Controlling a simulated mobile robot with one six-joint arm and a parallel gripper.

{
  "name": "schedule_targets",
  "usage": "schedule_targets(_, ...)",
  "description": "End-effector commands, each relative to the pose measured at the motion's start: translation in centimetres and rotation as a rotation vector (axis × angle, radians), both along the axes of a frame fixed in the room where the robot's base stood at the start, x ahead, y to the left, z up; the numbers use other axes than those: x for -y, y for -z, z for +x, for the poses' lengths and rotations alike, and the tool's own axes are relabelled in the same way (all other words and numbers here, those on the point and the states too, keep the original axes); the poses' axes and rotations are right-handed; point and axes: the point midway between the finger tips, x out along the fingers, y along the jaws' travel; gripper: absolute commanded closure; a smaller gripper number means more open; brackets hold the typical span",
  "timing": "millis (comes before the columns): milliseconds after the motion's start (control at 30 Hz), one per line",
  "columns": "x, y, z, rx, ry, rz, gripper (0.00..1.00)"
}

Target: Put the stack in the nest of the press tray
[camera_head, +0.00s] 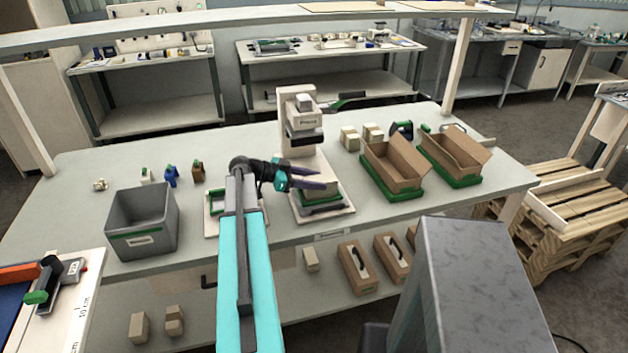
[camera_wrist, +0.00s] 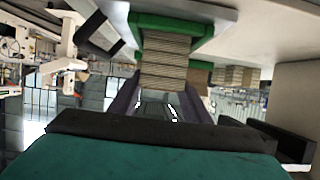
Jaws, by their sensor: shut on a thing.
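The press (camera_head: 300,125) stands at the middle of the table. Its tray, with a green nest (camera_head: 322,198) and a dark front, is at its foot. My gripper (camera_head: 318,180) reaches in from the left at the tray, its purple fingers pointing right. In the wrist view my gripper (camera_wrist: 165,100) is shut on the stack (camera_wrist: 166,62), a block of thin tan layers. A green frame (camera_wrist: 185,24) lies at the stack's far end, around or against it. I cannot tell whether the stack is fully seated. My fingers partly hide it in the head view.
A green-edged holder (camera_head: 214,203) sits left of the press, partly behind my arm. A grey bin (camera_head: 142,222) stands at the left. Two cardboard boxes in green trays (camera_head: 392,168) (camera_head: 453,150) and tan blocks (camera_head: 350,138) are at the right. A shelf crosses overhead.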

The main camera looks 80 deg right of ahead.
Motion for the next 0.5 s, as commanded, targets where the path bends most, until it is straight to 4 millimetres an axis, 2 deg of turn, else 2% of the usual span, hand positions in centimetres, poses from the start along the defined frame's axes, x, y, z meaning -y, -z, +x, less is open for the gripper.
schedule_targets(233, 0.0, 0.29, 0.01, -0.001, 0.0, 0.0, 0.82)
schedule_targets(267, -0.01, 0.24, 0.02, 0.0, 0.0, 0.001, 0.53)
schedule_targets(300, -0.01, 0.2, 0.02, 0.0, 0.0, 0.001, 0.46)
schedule_targets(367, -0.01, 0.19, 0.02, 0.0, 0.0, 0.001, 0.38)
schedule_targets(500, -0.01, 0.2, 0.03, 0.0, 0.0, 0.001, 0.38)
